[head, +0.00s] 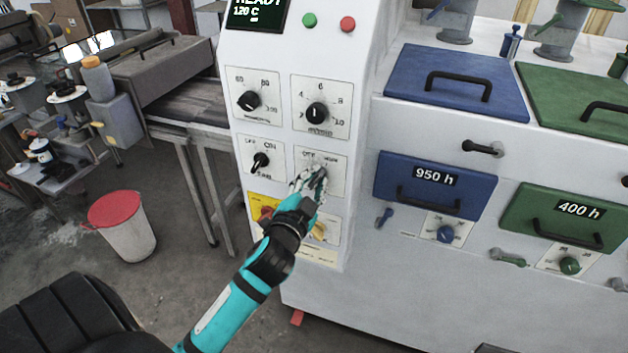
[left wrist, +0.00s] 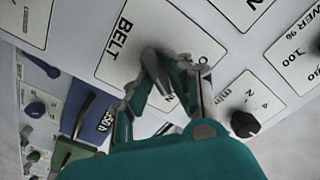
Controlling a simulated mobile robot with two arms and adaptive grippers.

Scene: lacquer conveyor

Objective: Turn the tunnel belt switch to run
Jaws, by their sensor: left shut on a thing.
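The tunnel belt switch is a small knob on a white plate (head: 333,181) in the lower right of the machine's control panel. The plate has OFF lettering at its top left and more lettering at its top right. My left gripper (head: 316,174) covers most of the knob in the head view. In the left wrist view, the plate reads BELT, and the fingers (left wrist: 158,66) of my left gripper are closed around the grey knob (left wrist: 151,57). My right gripper is in neither view.
Close by are a black ON/OFF knob (head: 261,160), two dial knobs above, and a yellow plate (head: 262,208) partly behind my arm. The READY display (head: 257,12) is lit. Blue (head: 455,83) and green lids lie to the right. A red-topped bin (head: 122,232) stands left.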

